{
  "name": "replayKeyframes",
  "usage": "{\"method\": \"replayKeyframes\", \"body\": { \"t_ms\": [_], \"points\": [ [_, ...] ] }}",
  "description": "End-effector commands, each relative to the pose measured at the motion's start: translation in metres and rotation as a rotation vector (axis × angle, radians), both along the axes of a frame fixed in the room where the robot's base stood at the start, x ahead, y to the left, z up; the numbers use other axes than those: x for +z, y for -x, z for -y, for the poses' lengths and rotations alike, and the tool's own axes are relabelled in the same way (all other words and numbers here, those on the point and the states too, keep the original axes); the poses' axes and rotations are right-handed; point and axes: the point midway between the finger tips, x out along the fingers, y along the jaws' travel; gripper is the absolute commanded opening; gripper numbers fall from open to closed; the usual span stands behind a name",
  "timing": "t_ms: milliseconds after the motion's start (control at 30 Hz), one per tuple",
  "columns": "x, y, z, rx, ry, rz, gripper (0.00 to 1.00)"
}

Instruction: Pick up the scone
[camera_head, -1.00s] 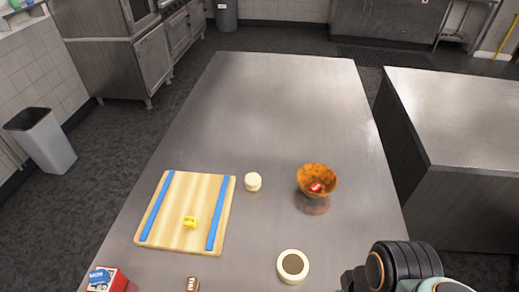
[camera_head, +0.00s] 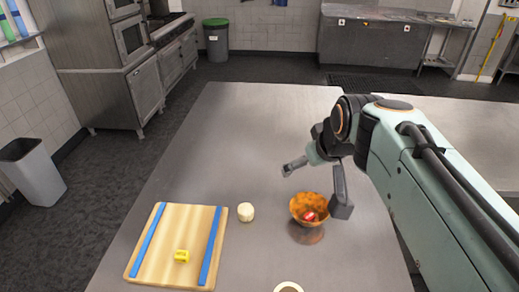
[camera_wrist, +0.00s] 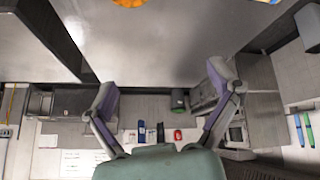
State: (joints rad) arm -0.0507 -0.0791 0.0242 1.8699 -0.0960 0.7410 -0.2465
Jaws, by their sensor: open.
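A small, pale cream round piece (camera_head: 246,212), which looks like the scone, stands on the steel table just right of the cutting board. My gripper (camera_head: 315,188) is open and empty, above the table to the right of the scone and over the back of the orange bowl. In the wrist view both fingers of my gripper (camera_wrist: 162,84) are spread wide with nothing between them. The scone does not show in the wrist view.
The orange bowl (camera_head: 304,199) holds a red item. The cutting board (camera_head: 172,225) with blue strips carries a small yellow piece (camera_head: 182,256). A round cream-rimmed item (camera_head: 288,287) is cut off at the bottom edge. The table's far part (camera_head: 262,115) is clear.

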Motion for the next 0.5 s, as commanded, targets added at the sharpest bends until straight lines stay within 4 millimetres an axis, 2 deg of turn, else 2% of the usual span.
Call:
{"method": "replayKeyframes", "body": {
  "t_ms": [33,100,167,200,267,300,367,400,500],
  "points": [
    [-0.005,-0.032,-0.011,0.030,0.003,0.017,0.89],
    [-0.017,-0.076,-0.028,0.070,0.003,0.043,0.89],
    [-0.035,-0.110,-0.045,0.103,0.001,0.054,0.89],
    [-0.051,-0.130,-0.056,0.122,-0.002,0.056,0.89],
    [-0.082,-0.155,-0.074,0.148,-0.009,0.044,0.89],
    [-0.106,-0.168,-0.085,0.162,-0.012,0.028,0.89],
    [-0.144,-0.180,-0.099,0.178,-0.019,-0.006,0.89],
    [-0.170,-0.183,-0.108,0.189,-0.020,-0.038,0.89],
    [-0.231,-0.178,-0.124,0.213,-0.020,-0.123,0.89]
  ]
}}
